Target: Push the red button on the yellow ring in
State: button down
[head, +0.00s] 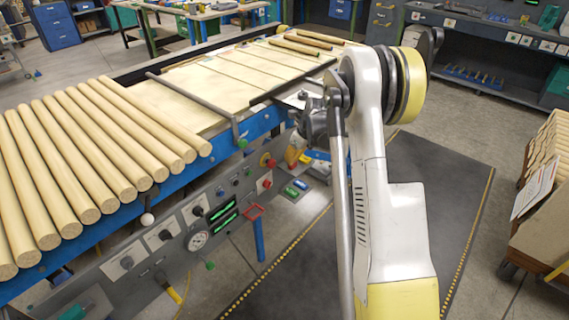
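The red button (269,162) sits on a yellow ring on the side panel of the machine, below the blue rail. It stands out from the panel; I cannot tell how far it is pressed. My gripper (303,122) is dark grey and hangs at the end of my white arm, above and to the right of the button and apart from it in the picture. My arm covers part of it, and its fingers are too small to make out clearly.
A red switch (265,182) is just below the button, with green lit switches (224,214) and a gauge (197,240) to the left. Wooden rods (110,140) lie on the line.

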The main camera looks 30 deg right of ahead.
aim_at(272, 167)
jog(key=w+a+f+b, duration=0.2)
jog(key=w+f+b, duration=0.2)
jog(key=w+f, duration=0.3)
jog(key=shift+a+f+b, duration=0.25)
jog(key=shift+f+b, duration=0.1)
jog(key=shift+f, duration=0.3)
jog(key=shift+w+a, duration=0.2)
jog(key=shift+w, duration=0.3)
jog(key=shift+w+a, duration=0.15)
jog(key=shift+w, duration=0.3)
jog(key=shift+s, duration=0.1)
